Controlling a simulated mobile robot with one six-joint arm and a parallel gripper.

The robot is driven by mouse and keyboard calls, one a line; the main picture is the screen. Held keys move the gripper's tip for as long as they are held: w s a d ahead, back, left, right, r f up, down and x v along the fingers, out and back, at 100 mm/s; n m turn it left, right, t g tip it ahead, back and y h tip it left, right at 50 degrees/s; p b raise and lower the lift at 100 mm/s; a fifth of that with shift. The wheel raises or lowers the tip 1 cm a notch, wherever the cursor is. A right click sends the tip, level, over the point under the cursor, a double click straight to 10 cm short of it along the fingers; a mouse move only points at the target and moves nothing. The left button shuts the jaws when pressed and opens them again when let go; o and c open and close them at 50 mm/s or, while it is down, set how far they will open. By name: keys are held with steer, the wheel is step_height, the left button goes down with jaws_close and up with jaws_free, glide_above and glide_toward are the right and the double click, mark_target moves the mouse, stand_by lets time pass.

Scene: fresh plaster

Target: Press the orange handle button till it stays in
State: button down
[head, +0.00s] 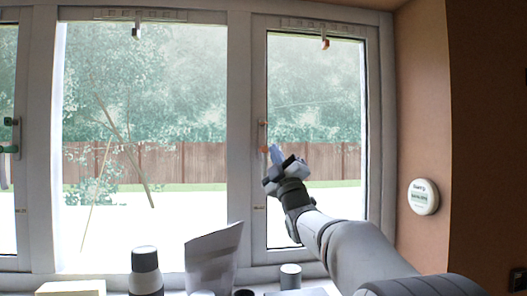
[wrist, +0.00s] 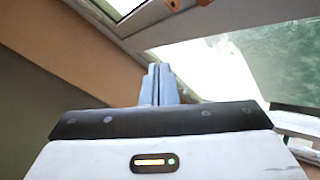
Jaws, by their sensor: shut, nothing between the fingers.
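The orange handle button (head: 265,149) shows small on the upright handle (head: 263,133) of the right window sash in the head view. My gripper (head: 275,153) is just right of the button in that view; I cannot tell whether its tips touch it. In the wrist view my gripper (wrist: 157,84) has its two grey-blue fingers together with nothing between them. An orange-brown piece (wrist: 172,4) shows at the top edge of the wrist view, beyond the fingertips and cut off by the frame. I cannot tell whether it is the button.
A round white device (head: 424,196) is on the right wall. An orange-brown catch (head: 325,44) sits atop the right sash.

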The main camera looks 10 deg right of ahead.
mark_target(266, 150)
steer(key=w+p, duration=0.6)
steer(key=w, duration=0.2)
steer(key=shift+w, duration=0.4)
steer(key=shift+w+f, duration=0.1)
steer(key=shift+w, duration=0.05)
stand_by(1.6)
steer(key=shift+w, duration=0.3)
